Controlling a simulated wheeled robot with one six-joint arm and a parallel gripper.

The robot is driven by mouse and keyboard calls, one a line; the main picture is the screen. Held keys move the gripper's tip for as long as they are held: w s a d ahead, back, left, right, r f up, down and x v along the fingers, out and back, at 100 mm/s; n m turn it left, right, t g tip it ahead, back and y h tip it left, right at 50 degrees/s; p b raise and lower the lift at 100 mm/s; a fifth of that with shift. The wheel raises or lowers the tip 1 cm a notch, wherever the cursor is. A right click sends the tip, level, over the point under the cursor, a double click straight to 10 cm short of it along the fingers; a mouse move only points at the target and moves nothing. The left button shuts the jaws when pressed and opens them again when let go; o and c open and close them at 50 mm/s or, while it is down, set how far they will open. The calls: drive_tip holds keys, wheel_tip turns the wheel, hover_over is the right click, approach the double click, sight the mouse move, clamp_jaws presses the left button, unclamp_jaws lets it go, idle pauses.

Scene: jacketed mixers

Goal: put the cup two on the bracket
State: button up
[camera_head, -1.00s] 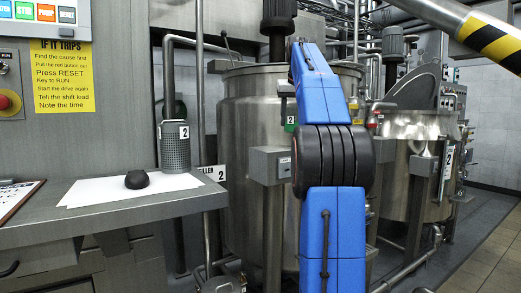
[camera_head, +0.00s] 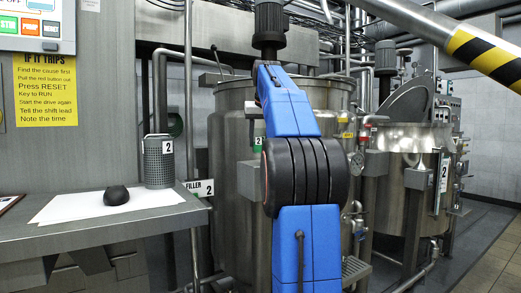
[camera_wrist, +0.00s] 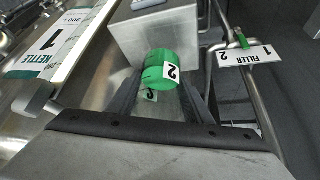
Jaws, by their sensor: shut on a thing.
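A green cup (camera_wrist: 160,70) with a white label marked 2 sits between the fingers of my gripper (camera_wrist: 163,88) in the wrist view. The gripper is shut on it. A second label with a 2 shows just below it, partly between the fingers. A grey box-like surface (camera_wrist: 150,36) lies right beyond the cup; I cannot tell whether they touch, or whether this is the bracket. In the head view my arm hides the gripper. A small green piece marked 2 (camera_head: 258,143) shows there beside my arm, against the tank.
A perforated metal container marked 2 (camera_head: 158,162) and a black mouse (camera_head: 116,195) are on the side desk (camera_head: 100,236). A large steel tank (camera_head: 230,130) stands behind my arm. A striped pipe (camera_head: 480,50) crosses the upper right.

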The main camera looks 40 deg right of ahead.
drive_tip(key=shift+f, duration=1.75)
drive_tip(key=shift+f, duration=0.15)
drive_tip(key=o, duration=1.2)
drive_tip(key=shift+o, duration=0.2)
drive_tip(key=v, duration=1.2)
drive_tip(key=shift+s, duration=0.1)
